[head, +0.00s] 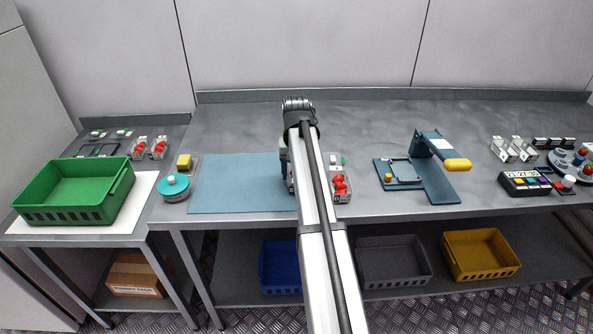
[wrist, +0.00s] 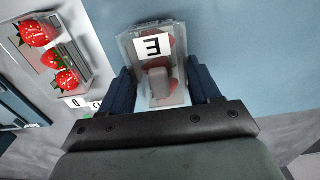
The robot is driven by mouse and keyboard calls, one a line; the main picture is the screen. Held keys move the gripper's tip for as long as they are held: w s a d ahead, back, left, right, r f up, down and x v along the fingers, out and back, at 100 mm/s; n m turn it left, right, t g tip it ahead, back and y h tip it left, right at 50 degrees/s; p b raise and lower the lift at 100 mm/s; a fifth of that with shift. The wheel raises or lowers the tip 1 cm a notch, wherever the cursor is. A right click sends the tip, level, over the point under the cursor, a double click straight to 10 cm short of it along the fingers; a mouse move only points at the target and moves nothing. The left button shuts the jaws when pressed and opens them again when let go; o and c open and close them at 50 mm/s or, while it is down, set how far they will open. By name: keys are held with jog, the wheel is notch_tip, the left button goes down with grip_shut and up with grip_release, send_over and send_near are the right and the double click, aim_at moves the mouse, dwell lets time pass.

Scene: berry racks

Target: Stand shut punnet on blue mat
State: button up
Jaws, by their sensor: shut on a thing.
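The clear punnet (wrist: 152,50) with a white label marked with a black character is between the two dark blue fingers of my gripper (wrist: 162,88) in the wrist view. Red berries show faintly through its plastic, and its top looks covered. My gripper is shut on its sides. The blue mat (wrist: 245,45) lies beneath and around the punnet in that view; I cannot tell whether the punnet touches it. In the head view the blue mat (head: 240,188) lies left of my arm, which hides most of the gripper and punnet at the mat's right end.
A holder with strawberries (head: 341,186) stands just right of the mat. A teal press with a yellow handle (head: 457,165) is farther right. A turquoise-topped round device (head: 174,186) and a yellow block (head: 184,162) stand left of the mat, and a green crate (head: 65,214) beyond. The mat's left part is clear.

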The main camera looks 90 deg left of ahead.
jog(key=shift+f, duration=0.1)
jog(key=o, duration=1.1)
notch_tip(320, 180, up, 12)
jog(key=shift+r, duration=0.15)
